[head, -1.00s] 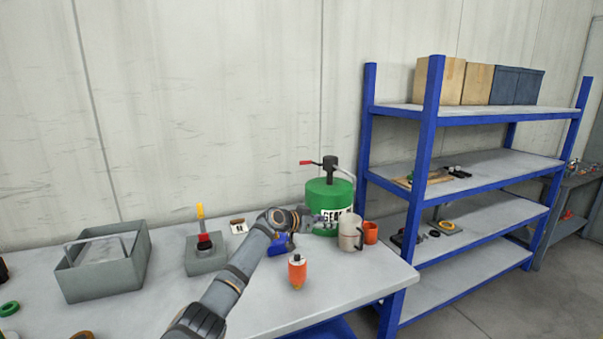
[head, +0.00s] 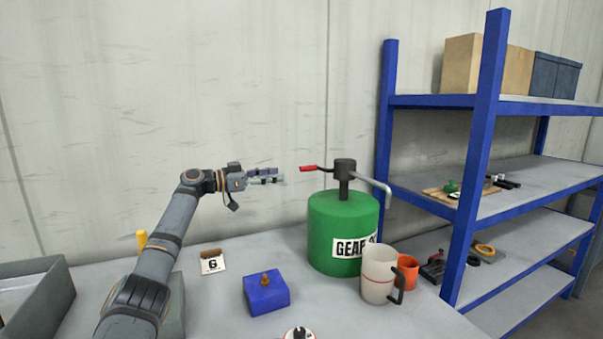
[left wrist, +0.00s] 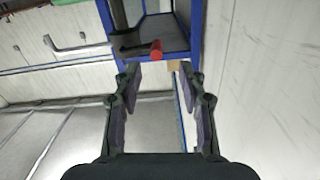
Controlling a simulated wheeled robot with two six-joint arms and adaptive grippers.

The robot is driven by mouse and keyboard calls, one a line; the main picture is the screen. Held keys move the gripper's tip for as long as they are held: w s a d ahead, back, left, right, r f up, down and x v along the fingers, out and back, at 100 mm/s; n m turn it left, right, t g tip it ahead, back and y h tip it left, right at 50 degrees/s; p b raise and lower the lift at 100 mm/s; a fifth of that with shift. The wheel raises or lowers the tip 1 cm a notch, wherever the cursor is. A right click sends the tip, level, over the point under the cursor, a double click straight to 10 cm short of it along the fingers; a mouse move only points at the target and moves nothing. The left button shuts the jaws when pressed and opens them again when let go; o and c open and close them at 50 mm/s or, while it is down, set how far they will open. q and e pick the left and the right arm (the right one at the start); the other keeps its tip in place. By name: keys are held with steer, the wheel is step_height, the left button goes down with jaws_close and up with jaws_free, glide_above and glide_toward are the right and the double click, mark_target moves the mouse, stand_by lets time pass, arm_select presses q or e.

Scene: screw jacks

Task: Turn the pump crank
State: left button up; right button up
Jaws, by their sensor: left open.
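The pump is a green drum (head: 342,222) labelled GEAR with a dark pump head (head: 345,170) on top. Its crank has a red handle (head: 309,169) that points left toward my gripper. A grey spout (head: 374,184) bends down at the right. My left gripper (head: 280,176) is open and empty, its fingers pointing right, a little left of the red handle and apart from it. In the left wrist view the red handle (left wrist: 156,49) shows beyond the open fingers (left wrist: 158,90), above the middle. My right gripper is not in view.
A white jug (head: 379,275) and an orange cup (head: 408,268) stand right of the drum. A blue-framed shelf (head: 468,190) stands at the right. The air around the handle is clear.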

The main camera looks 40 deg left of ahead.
mark_target(304, 169)
arm_select(q)
steer(key=p+x, duration=0.1)
steer(key=x, duration=0.2)
steer(key=r+p+x, duration=0.1)
steer(key=p+x, duration=0.1)
steer(key=x, duration=0.1)
steer(key=p+x, duration=0.1)
steer(key=x, duration=0.2)
steer(key=shift+d+r+p, duration=0.15)
steer(key=shift+d+p, duration=0.1)
steer(key=shift+p, duration=0.1)
steer(key=shift+w+d, duration=0.35)
steer(key=shift+w+f, duration=0.1)
steer(key=shift+f, duration=0.15)
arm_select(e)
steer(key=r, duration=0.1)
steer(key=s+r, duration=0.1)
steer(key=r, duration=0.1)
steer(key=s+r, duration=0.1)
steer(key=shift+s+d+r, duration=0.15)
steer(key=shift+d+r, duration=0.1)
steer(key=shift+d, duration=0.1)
arm_select(q)
steer(key=c, duration=0.7)
jaws_close()
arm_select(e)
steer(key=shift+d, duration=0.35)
